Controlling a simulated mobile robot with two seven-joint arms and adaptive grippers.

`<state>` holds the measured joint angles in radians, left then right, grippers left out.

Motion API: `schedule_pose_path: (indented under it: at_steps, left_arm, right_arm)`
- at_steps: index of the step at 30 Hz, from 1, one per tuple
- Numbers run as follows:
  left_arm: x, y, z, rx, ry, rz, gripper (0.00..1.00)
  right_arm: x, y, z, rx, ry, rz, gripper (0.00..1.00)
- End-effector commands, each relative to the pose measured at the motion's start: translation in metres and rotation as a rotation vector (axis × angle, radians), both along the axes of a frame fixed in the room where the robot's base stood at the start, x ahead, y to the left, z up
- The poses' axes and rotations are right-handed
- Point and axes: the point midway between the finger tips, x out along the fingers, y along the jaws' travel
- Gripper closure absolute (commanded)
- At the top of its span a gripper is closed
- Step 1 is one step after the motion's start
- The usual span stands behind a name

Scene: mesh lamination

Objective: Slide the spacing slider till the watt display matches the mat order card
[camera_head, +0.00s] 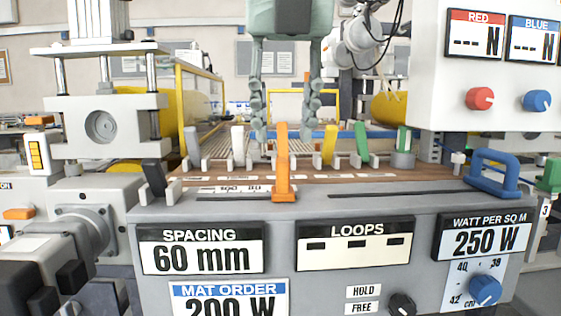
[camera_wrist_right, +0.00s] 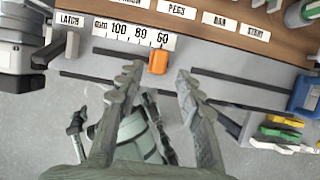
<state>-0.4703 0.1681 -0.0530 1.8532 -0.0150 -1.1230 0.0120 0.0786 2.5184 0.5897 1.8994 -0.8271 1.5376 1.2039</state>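The orange spacing slider (camera_head: 283,170) stands upright at the right end of its scale, and the spacing display (camera_head: 203,249) reads 60 mm. The watt display (camera_head: 485,236) reads 250 W. The mat order card (camera_head: 229,300) reads 200 W, its lower part cut off by the picture edge. My right gripper (camera_head: 285,118) comes down from above with its fingers spread, one on each side of the slider's upper part. In the right wrist view the slider (camera_wrist_right: 158,61) shows between the open fingertips (camera_wrist_right: 158,72), beside the 60 mark; contact cannot be told. My left gripper is not in view.
A blue handle (camera_head: 493,172) stands at the panel's right on its own slot. Several colored pegs, including a yellow one (camera_head: 329,145) and a green one (camera_head: 361,145), stand behind the slider. A white press (camera_head: 105,124) is at left. The loops display (camera_head: 355,244) shows dashes.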

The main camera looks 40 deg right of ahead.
Motion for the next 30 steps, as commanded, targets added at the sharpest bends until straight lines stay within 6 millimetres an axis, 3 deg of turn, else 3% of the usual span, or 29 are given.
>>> schedule_pose_path:
  at_steps: [15,26,30]
  left_arm:
    - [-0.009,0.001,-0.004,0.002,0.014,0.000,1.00]
    - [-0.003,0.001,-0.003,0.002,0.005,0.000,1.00]
    - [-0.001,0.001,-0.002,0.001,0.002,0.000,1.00]
  right_arm:
    - [0.022,-0.014,-0.065,0.002,0.004,0.001,0.64]
    - [0.025,-0.015,-0.070,0.001,0.001,0.000,0.64]
    - [0.024,-0.015,-0.070,0.001,0.001,0.000,0.81]
